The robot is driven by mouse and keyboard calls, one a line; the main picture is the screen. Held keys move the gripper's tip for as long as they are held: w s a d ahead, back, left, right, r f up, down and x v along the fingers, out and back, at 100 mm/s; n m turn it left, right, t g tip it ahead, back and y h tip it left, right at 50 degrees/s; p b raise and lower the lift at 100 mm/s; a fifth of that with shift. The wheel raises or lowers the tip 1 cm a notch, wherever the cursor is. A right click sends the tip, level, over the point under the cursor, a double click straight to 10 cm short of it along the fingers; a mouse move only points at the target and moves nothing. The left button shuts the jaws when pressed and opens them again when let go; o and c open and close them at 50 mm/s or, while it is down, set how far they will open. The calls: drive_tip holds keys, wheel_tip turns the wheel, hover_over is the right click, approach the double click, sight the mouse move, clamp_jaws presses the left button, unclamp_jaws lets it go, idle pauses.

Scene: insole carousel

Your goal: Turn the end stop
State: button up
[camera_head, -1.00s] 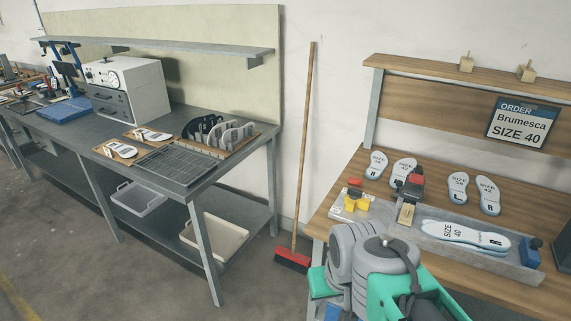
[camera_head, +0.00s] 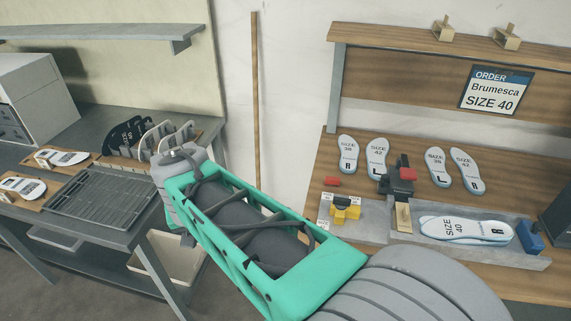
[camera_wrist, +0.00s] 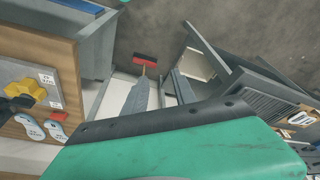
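A yellow, lobed knob (camera_head: 346,208) sits on a light plate with small size labels at the left end of a grey channel (camera_head: 470,255) on the wooden bench. It also shows at the left of the wrist view (camera_wrist: 28,92). A blue block (camera_head: 529,237) stands at the channel's right end. I cannot tell for certain which part is the end stop. A stack of size 40 insoles (camera_head: 465,229) lies in the channel between them. My green arm crosses the head view, left of and below the channel. My gripper's fingers show in neither view.
A dark clamp with a red top (camera_head: 400,182) stands behind the channel; a small red block (camera_head: 332,181) lies near the knob. Loose insoles (camera_head: 453,170) lie on the bench. An order sign (camera_head: 496,90) reads Brumesca size 40. A grey table with a tray (camera_head: 103,196) stands left.

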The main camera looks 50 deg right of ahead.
drive_tip(key=d+r+m+g+h+p, duration=0.1)
drive_tip(key=d+r+m+g, duration=0.1)
drive_tip(key=d+m, duration=0.7)
drive_tip(key=m+g+p, duration=0.2)
drive_tip(key=m+g, duration=0.3)
drive_tip(key=m, duration=1.1)
approach(341, 198)
drive_tip(key=s+f, duration=0.1)
drive_tip(key=f, duration=0.1)
drive_tip(key=shift+y, duration=0.3)
drive_tip(key=x, duration=0.6)
drive_tip(key=shift+s+d+f+p, duration=0.1)
drive_tip(key=shift+s+d+p, duration=0.05)
drive_tip(key=shift+d+p, duration=0.25)
drive_tip(key=shift+d+f, duration=0.1)
drive_tip(key=shift+f, duration=0.15)
drive_tip(key=shift+c, duration=0.4)
clamp_jaws()
